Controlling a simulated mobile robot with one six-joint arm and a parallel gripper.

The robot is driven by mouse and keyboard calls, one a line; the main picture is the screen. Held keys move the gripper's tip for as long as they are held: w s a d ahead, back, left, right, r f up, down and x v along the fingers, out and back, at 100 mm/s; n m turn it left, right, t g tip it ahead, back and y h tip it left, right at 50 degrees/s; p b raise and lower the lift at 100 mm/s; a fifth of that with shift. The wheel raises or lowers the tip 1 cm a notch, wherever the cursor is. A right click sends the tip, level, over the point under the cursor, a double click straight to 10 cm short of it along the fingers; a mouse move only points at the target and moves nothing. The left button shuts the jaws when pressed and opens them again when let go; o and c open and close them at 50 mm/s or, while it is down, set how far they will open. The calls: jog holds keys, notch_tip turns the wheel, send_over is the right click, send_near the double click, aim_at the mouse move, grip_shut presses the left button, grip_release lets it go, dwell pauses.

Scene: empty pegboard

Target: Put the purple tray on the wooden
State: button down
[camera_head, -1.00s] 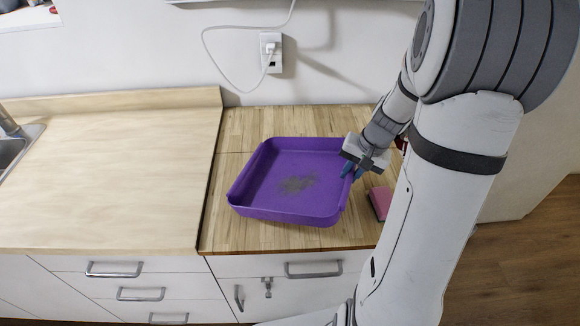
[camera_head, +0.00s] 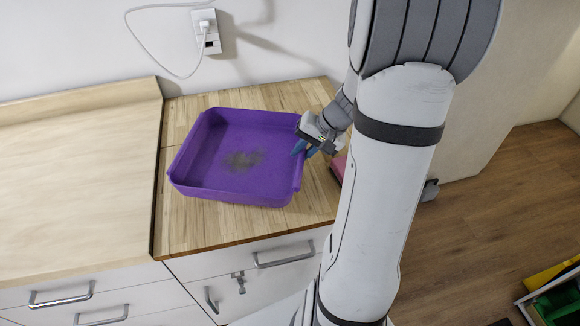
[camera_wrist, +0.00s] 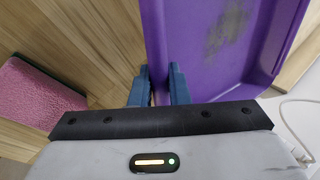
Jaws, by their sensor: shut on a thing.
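The purple tray (camera_head: 215,160) is over the wooden-topped counter (camera_head: 180,230), with a dark smudge on its inner floor. It looks slightly tilted, and I cannot tell whether its underside touches the counter. My gripper (camera_head: 303,149) is at the tray's right side, with its blue fingers on the rim. In the wrist view my gripper (camera_wrist: 160,88) has one finger on each side of the wall of the purple tray (camera_wrist: 195,45), shut on it. The tray's underside is hidden.
A pink-topped block (camera_wrist: 35,90) lies on the wood beside my gripper, partly hidden by my arm in the head view. A paler counter (camera_head: 75,190) adjoins at left. A wall outlet with a white cable (camera_head: 205,30) is behind. Coloured crates (camera_head: 555,300) stand on the floor at right.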

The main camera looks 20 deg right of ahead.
jog(key=shift+f, duration=2.6)
jog(key=shift+f, duration=0.1)
jog(key=c, duration=1.4)
grip_release()
